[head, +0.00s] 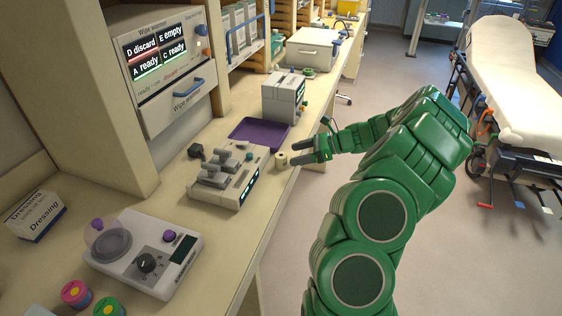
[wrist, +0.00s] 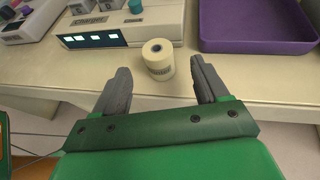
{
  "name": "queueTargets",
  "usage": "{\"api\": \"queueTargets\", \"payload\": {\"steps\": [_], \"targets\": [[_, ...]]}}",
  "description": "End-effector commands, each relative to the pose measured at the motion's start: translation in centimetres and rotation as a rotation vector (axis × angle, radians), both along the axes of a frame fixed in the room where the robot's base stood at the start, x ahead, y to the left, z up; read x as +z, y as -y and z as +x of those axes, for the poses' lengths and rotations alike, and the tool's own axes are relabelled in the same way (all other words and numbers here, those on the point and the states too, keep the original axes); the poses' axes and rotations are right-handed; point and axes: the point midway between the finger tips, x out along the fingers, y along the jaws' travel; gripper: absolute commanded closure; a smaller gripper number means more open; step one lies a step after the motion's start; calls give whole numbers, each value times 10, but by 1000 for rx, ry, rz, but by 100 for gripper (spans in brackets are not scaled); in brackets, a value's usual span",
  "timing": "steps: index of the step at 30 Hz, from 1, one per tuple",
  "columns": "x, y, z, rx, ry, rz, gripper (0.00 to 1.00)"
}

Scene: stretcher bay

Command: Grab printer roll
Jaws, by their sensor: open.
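The printer roll (wrist: 158,60) is a small cream roll with a dark core hole, standing upright near the front edge of the counter. It also shows in the head view (head: 281,159), just right of the charger. My gripper (wrist: 160,75) is open, with its two grey fingers pointing toward the roll. In the wrist view the roll appears between the fingertips, toward the far end of the fingers. I cannot tell whether either finger touches it. In the head view my gripper (head: 297,154) is at the counter edge, beside the roll.
The grey charger (head: 228,178) stands left of the roll, and a purple tray (head: 259,133) lies behind it. A grey box device (head: 284,97) stands beyond the tray. A white device with a dial (head: 143,252) is nearer. Open floor lies right of the counter, before a stretcher (head: 515,70).

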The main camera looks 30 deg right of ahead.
Motion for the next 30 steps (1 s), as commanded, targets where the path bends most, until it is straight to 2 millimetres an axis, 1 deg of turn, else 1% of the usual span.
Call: {"api": "queueTargets", "payload": {"steps": [1,8,15,18,26,29,30], "targets": [[-2,-5,2,2,0,1,27],[-7,-17,9,0,-1,0,27],[-16,-43,23,3,-2,2,27],[-21,-50,28,3,-1,1,27],[-22,-52,30,0,-1,-1,27],[-22,-52,30,0,-1,-1,40],[-22,-52,30,0,0,-1,46]]}}
